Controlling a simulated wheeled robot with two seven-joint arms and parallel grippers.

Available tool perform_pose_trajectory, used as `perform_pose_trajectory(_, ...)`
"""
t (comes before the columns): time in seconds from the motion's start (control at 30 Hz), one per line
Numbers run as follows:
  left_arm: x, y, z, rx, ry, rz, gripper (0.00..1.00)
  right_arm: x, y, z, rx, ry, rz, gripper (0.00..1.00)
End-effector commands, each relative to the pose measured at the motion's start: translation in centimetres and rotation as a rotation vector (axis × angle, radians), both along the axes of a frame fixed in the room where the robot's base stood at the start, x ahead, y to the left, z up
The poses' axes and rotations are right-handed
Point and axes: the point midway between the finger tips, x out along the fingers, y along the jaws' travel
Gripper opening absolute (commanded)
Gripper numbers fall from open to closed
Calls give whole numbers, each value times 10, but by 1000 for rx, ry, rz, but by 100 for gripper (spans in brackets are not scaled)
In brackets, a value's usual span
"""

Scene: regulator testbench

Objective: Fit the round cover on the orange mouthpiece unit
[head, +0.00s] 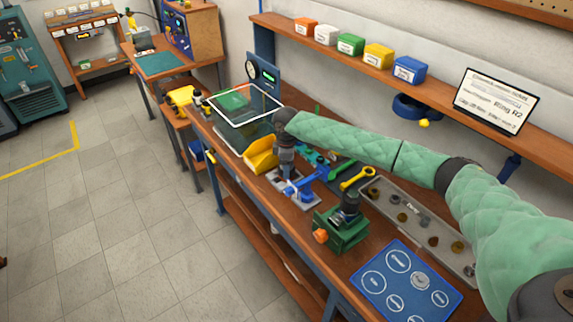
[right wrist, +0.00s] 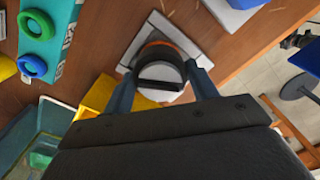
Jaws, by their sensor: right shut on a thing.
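My right gripper (head: 287,174) reaches down over the bench beside the yellow bin. In the right wrist view its two blue fingers (right wrist: 160,80) are shut on a round cover (right wrist: 163,92), pale with a dark bar across it. An orange rim (right wrist: 178,47), apparently of the orange mouthpiece unit, shows just beyond the cover, over a pale square plate (right wrist: 133,52). The cover hides most of the unit, and I cannot tell whether the two touch. In the head view the gripper hides the cover. My left gripper is not in view.
A yellow bin (head: 260,158) stands close beside the gripper. A blue fixture (head: 312,178), a yellow wrench (head: 357,179) and a green vise (head: 343,234) are nearby. A grey tray (head: 389,187) of small parts and a blue mat (head: 381,300) lie towards the right.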

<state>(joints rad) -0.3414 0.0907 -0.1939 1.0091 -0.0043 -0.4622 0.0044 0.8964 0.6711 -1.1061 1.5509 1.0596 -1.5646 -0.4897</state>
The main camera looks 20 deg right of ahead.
Motion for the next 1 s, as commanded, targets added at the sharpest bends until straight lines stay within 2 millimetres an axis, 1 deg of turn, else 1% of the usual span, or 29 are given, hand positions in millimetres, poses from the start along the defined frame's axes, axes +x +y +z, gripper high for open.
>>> perform_pose_trajectory(0.47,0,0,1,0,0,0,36,0,0,-3,0,0,0,36)
perform_pose_trajectory(0.5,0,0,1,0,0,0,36,0,0,-3,0,0,0,62)
perform_pose_trajectory(0.57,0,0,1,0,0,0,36,0,0,-3,0,0,0,74)
perform_pose_trajectory(0.6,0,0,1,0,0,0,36,0,0,-3,0,0,0,82)
perform_pose_trajectory(0.63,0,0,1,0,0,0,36,0,0,-3,0,0,1,83)
perform_pose_trajectory(0.8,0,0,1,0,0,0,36,0,0,-3,0,0,1,83)
perform_pose_trajectory(0.83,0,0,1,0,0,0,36,0,0,-3,0,0,1,85)
perform_pose_trajectory(0.9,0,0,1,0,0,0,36,0,0,-3,0,0,1,99)
perform_pose_trajectory(1.0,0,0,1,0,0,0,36,0,0,-3,0,0,1,100)
